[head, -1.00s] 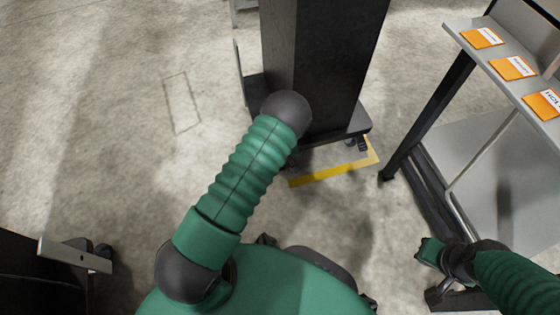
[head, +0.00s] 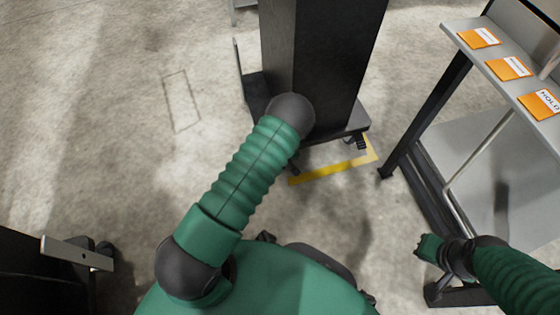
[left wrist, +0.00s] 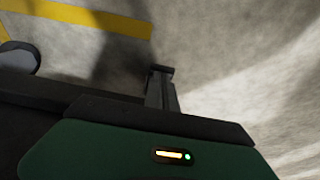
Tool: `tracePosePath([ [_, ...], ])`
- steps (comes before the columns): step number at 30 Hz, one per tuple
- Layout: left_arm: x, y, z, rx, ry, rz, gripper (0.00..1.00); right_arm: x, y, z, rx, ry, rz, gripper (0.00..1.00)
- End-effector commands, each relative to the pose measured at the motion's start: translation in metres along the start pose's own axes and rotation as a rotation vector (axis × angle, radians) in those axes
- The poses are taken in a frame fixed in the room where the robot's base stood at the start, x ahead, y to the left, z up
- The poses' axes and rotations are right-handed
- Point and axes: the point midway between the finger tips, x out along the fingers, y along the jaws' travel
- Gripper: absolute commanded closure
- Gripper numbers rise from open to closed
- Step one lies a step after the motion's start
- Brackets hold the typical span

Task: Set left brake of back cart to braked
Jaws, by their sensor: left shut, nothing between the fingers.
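A tall black cart (head: 335,60) stands on a low dark base in the upper middle of the head view. A caster (head: 361,143) shows under its right front corner; any brake lever there is too small to read. My left arm reaches to the cart's front left corner and covers part of it. Its gripper is hidden in the head view. In the left wrist view my left gripper (left wrist: 161,88) is shut and empty above the floor. A grey rounded part (left wrist: 19,59) shows at that view's left. My right gripper (head: 430,247) is at the lower right, away from the cart.
Yellow floor tape (head: 335,174) runs in front of the cart. A rack with orange cards (head: 508,68) stands on the right, beside my right arm. Another dark unit (head: 40,280) is at lower left.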

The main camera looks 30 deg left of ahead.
Motion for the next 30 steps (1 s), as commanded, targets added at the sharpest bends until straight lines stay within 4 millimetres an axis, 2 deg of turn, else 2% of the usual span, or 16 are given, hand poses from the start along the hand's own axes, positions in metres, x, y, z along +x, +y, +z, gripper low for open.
tracePosePath([
  [1, 0.0, 0.0, 0.006, 0.01, 0.035, -0.004, 1.0, -0.002, 0.0, -0.001, 0.0, 0.0, 0.0, 1.0],
  [10, 0.014, 0.0, 0.015, 0.011, 0.317, -0.002, 1.0, -0.004, 0.0, -0.001, 0.0, 0.0, 0.0, 1.0],
  [22, 0.022, 0.0, 0.018, 0.002, 0.312, -0.001, 1.0, -0.003, 0.0, -0.001, 0.0, 0.0, 0.0, 1.0],
  [30, 0.011, 0.0, 0.015, 0.001, 0.312, 0.0, 1.0, -0.013, 0.0, -0.003, 0.0, 0.0, 0.0, 1.0],
])
